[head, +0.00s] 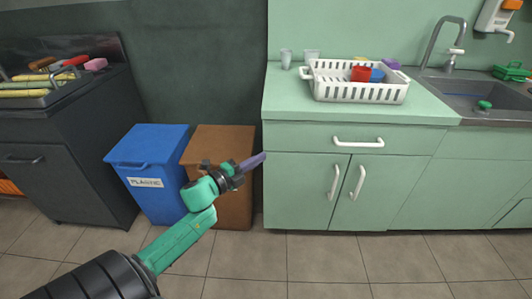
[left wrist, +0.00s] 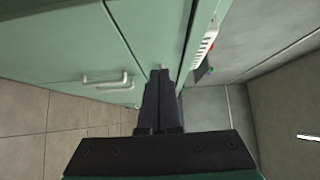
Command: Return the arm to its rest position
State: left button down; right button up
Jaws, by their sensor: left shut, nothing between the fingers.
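My left arm comes in from the lower left in the head view, with green and black links. My left gripper (head: 252,162) is in front of the brown bin and by the left edge of the green cabinet. Its fingers point right and a little up. In the left wrist view the two dark fingers (left wrist: 158,100) lie side by side, closed, with nothing between them. The green cabinet fills much of that view behind them. My right arm and right gripper are not in view.
A blue bin (head: 150,150) labelled for plastic and a brown bin (head: 233,211) stand between the dark counter (head: 85,120) and the green cabinet (head: 300,190). A white dish rack (head: 360,92) holds coloured items on the countertop. The tiled floor (head: 330,262) in front is clear.

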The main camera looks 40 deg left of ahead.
pick_arm(q)
jog(key=s+f+n+g+y, duration=0.2)
jog(key=f+n, duration=0.2)
jog(key=f, duration=0.4)
jog(key=s+a+f+n+g+y, duration=0.1)
jog(key=s+f+n+g+y, duration=0.2)
jog(key=f, duration=0.4)
jog(key=s+f+n+g+y, duration=0.1)
jog(key=s+f+n+g, duration=0.1)
jog(key=f+n, duration=0.45)
jog(key=s+d+f+n+g, duration=0.2)
jog(key=s+d+f+g, duration=0.2)
jog(key=s+f, duration=0.6)
jog(key=s+d+f+n+g+h, duration=0.2)
jog(key=s+d+f+n+g, duration=0.25)
jog(key=s+d+f, duration=0.6)
jog(key=s+a+r+m+g+p, duration=0.1)
jog(key=s+a+r+p, duration=0.2)
jog(key=s+r+p, duration=0.9)
jog(key=s+p, duration=0.1)
jog(key=p, duration=0.9)
jog(key=shift+s+a+m, duration=0.15)
jog(key=shift+a+m, duration=0.15)
jog(key=shift+m, duration=0.1)
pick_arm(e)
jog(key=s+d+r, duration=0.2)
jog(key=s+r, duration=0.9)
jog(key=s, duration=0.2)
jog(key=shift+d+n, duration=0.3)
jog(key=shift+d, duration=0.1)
